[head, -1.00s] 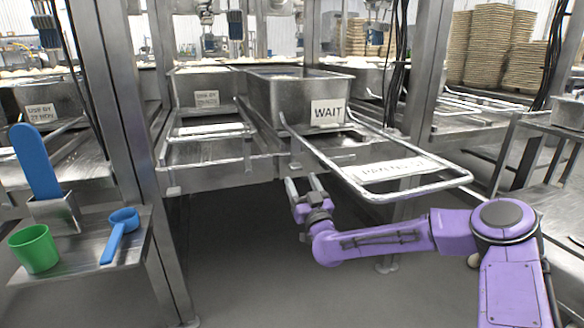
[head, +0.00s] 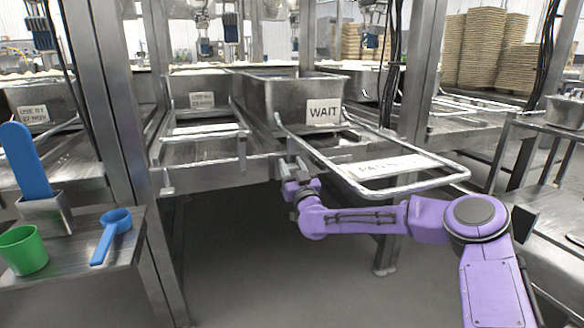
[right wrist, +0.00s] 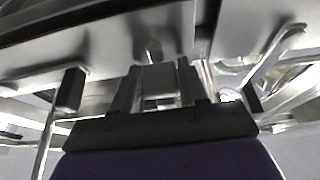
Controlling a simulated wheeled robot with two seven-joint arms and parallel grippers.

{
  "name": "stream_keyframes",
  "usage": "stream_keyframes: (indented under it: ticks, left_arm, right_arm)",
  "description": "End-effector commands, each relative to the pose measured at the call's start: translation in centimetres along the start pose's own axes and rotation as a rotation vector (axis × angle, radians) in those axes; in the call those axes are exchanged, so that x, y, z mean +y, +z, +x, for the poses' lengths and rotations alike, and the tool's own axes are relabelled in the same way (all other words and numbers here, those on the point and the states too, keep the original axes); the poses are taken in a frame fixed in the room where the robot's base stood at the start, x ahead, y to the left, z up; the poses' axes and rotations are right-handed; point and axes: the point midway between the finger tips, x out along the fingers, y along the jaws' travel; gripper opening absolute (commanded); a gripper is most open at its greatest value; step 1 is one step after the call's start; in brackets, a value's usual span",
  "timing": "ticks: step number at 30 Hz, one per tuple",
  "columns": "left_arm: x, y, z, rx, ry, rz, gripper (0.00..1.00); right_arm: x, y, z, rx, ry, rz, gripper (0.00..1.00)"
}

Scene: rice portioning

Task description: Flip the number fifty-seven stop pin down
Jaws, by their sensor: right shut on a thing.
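My right gripper (head: 294,167) is at the front edge of the steel rack rail, below the tub marked WAIT (head: 290,98). In the right wrist view its two fingers are shut on a small grey metal piece (right wrist: 158,80), which appears to be the stop pin. In the head view the fingers mostly hide this pin. No number fifty-seven is readable on it. Another stop pin (head: 242,155) stands on the rail to the left, and one more (head: 167,186) is at the rail's left end. My left gripper is out of view.
A tubular pull-out frame (head: 440,183) with a white label juts out just right of my gripper. A steel post (head: 425,85) stands behind it. A side shelf (head: 75,258) at left holds a green cup (head: 24,252) and a blue scoop (head: 112,232). The floor below is clear.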

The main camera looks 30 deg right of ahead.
Motion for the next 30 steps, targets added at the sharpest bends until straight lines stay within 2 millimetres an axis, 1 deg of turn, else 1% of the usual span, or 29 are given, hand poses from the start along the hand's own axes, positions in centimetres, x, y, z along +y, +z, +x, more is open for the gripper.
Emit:
stream_keyframes:
  ticks: [3, 6, 13, 14, 15, 16, 25, 28, 30]
  left_arm:
    - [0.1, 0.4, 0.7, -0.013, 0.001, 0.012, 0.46]
    - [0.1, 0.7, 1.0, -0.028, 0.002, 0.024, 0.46]
    - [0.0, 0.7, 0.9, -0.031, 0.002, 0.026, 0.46]
    - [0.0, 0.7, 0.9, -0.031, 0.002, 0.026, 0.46]
    - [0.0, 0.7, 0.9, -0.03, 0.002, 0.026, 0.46]
    - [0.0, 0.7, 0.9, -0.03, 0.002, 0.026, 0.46]
    - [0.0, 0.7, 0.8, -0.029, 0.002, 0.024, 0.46]
    - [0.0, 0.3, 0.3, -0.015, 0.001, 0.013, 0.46]
    - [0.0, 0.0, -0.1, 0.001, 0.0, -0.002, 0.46]
  right_arm:
    - [-0.1, 1.5, -0.6, -0.002, -0.001, -0.003, 0.0]
    - [0.0, 2.5, -1.0, 0.0, -0.002, -0.003, 0.0]
    - [0.1, 2.5, -1.1, -0.003, 0.0, -0.001, 0.0]
    - [0.1, 2.5, -1.1, -0.003, 0.0, -0.001, 0.45]
    - [0.1, 2.5, -1.1, -0.004, -0.001, -0.002, 0.58]
    - [0.1, 2.5, -1.1, -0.004, -0.001, -0.001, 0.64]
    - [0.0, 2.3, -1.2, -0.001, -0.001, 0.0, 0.64]
    - [0.0, 2.1, -2.3, -0.002, -0.001, 0.0, 0.64]
    - [0.0, 2.1, -3.8, -0.004, -0.001, 0.003, 0.64]
